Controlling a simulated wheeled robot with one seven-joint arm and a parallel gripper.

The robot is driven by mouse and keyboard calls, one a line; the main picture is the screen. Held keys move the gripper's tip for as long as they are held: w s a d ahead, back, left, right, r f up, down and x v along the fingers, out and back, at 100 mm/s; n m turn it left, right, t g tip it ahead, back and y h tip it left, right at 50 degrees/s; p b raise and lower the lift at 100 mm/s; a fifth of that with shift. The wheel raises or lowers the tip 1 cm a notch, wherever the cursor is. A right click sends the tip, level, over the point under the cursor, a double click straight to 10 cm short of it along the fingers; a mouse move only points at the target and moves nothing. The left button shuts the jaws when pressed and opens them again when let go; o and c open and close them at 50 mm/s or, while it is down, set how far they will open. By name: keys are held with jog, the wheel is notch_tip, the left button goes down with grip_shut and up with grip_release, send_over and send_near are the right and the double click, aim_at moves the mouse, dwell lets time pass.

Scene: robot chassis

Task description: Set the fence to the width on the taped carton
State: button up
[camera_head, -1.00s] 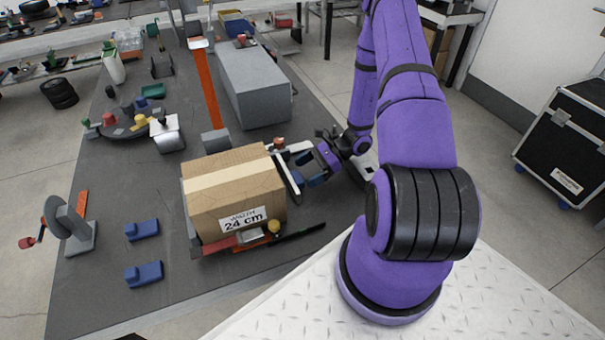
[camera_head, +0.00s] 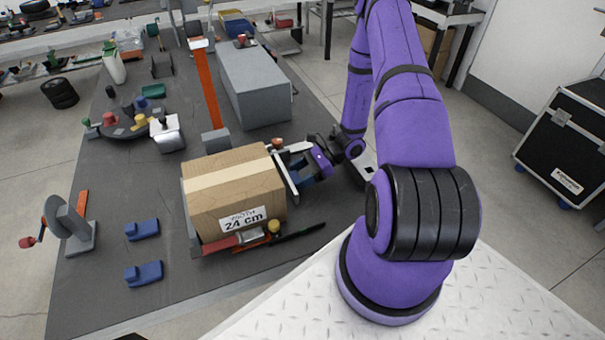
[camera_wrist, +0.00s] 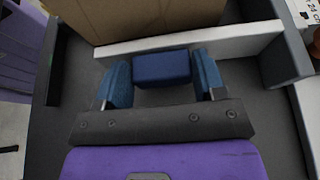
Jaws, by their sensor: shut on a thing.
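The taped carton (camera_head: 232,182) is a brown box with a pale tape strip, and its label (camera_head: 243,219) reads "WIDTH 24 cm". A pale upright plate, the fence (camera_head: 284,178), stands along its right side; it also shows as a white strip in the wrist view (camera_wrist: 235,38). A dark blue block, the fence handle (camera_wrist: 162,68), sits against the plate's near face. My gripper (camera_head: 303,181) is to the right of the fence, its blue fingers shut on this handle. The carton (camera_wrist: 140,15) is just beyond the plate in the wrist view. Any gap between them is hard to judge.
Red and yellow parts (camera_head: 240,242) lie in front of the carton. Two blue blocks (camera_head: 143,229) and a grey crank wheel (camera_head: 70,224) are to the left. A long grey box (camera_head: 254,86) and an orange strip (camera_head: 205,88) lie behind.

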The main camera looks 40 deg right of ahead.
aim_at(290, 178)
jog(key=a, duration=0.1)
jog(key=w+a, duration=0.1)
jog(key=a, duration=0.1)
jog(key=shift+a, duration=0.3)
jog(key=o, duration=1.3)
jog(key=shift+d, duration=0.1)
jog(key=v, duration=1)
jog(key=shift+d+r, duration=0.2)
jog(key=shift+d, duration=0.1)
